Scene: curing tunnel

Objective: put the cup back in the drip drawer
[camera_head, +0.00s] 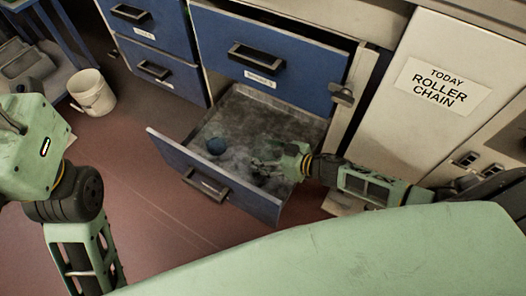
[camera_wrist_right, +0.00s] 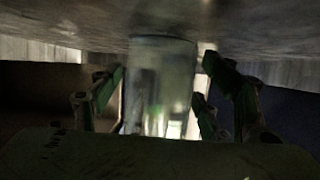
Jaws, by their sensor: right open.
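The drip drawer (camera_head: 215,178) is pulled open under a blue drawer front, with a grey, stained floor. My right gripper (camera_head: 264,161) reaches into it from the right, fingers low over the drawer floor. In the right wrist view a pale, see-through cup (camera_wrist_right: 160,85) is between the two open fingers of that gripper (camera_wrist_right: 165,100). The cup's end meets the grey surface at the top of that picture. I cannot tell whether the fingers touch it. In the head view I cannot make out the cup clearly. My left arm shows at the left, its gripper out of frame.
A small round dark-blue thing (camera_head: 216,145) lies in the drawer, left of the right gripper. A white bucket (camera_head: 92,93) stands on the floor at the left. The red floor before the drawer is clear.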

